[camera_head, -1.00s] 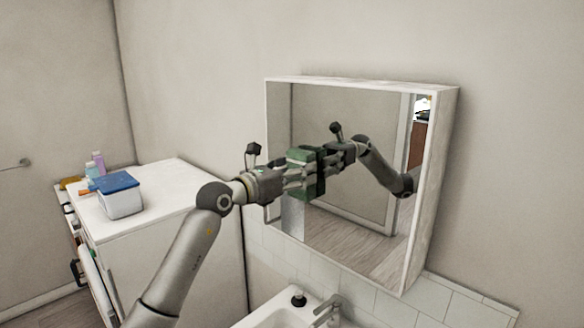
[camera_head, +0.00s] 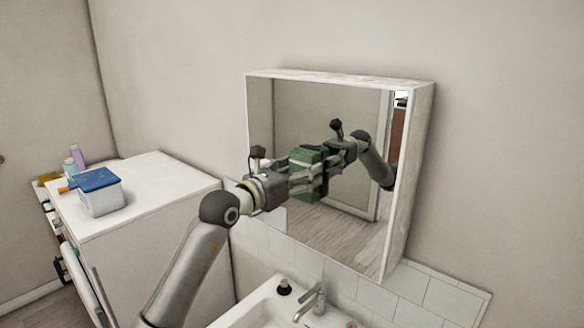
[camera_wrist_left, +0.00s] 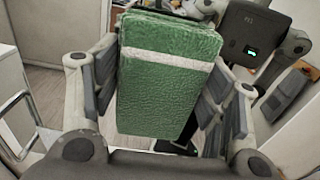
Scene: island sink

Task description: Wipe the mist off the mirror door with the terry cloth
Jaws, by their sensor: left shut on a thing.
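The mirror door (camera_head: 345,115) is the front of a white wall cabinet above the sink. It reflects my arm, the gripper and the green cloth. The visible glass looks mostly clear, and I cannot make out mist on it. My left gripper (camera_head: 305,178) is shut on the folded green terry cloth (camera_head: 300,187), in front of the glass. In the left wrist view the cloth (camera_wrist_left: 160,90) is a thick green pad with a white stripe, between the two fingers. I cannot tell whether it touches the glass. My right gripper is not in view.
A white sink (camera_head: 262,308) with a tap (camera_head: 312,300) and a small dark-topped item (camera_head: 284,287) is below the mirror. A white cabinet (camera_head: 150,195) at left bears a blue-lidded box (camera_head: 100,192) and small bottles (camera_head: 78,158).

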